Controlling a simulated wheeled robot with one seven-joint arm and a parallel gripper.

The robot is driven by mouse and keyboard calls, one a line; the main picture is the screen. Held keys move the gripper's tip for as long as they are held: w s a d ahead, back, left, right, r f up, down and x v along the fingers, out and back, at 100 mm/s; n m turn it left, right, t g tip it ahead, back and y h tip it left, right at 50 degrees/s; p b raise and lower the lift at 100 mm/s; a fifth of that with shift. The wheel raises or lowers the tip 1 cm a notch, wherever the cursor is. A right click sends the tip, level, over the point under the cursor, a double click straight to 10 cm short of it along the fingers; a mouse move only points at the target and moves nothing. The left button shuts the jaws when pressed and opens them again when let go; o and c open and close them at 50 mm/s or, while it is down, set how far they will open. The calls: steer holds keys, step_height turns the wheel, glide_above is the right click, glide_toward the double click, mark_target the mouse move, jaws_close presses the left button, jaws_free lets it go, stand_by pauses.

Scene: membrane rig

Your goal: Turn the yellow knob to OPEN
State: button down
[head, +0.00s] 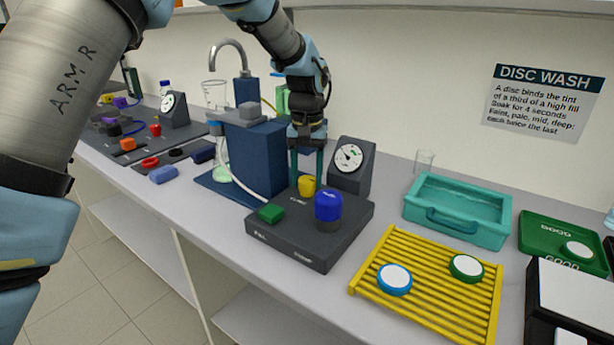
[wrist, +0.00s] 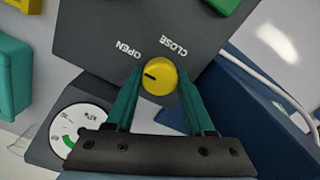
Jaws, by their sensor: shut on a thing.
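The yellow knob (head: 307,186) stands on top of the dark grey box (head: 300,250), and it also shows in the wrist view (wrist: 160,76). The words OPEN (wrist: 129,49) and CLOSE (wrist: 174,46) are printed upside down beyond it in the wrist view. The knob's dark mark lies on its left side there, the OPEN side, pointing roughly left and below the word OPEN. My gripper (head: 307,170) reaches down from above. In the wrist view its teal fingers (wrist: 160,85) are shut on the knob, one on each side.
A blue knob (head: 328,206) and a green button (head: 271,213) are on the same box. A dial gauge (head: 351,160) stands behind it, and a dark blue stand (head: 258,150) with a white tube is close on the left. A yellow rack (head: 430,280) and teal tray (head: 457,207) lie right.

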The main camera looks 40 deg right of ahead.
mark_target(307, 179)
stand_by(0.4)
steer(key=shift+c, duration=1.3)
jaws_free()
steer(key=shift+r, duration=0.1)
step_height(307, 179, up, 11)
steer(key=b, duration=0.2)
steer(key=shift+f, duration=0.2)
steer(key=shift+s, duration=0.1)
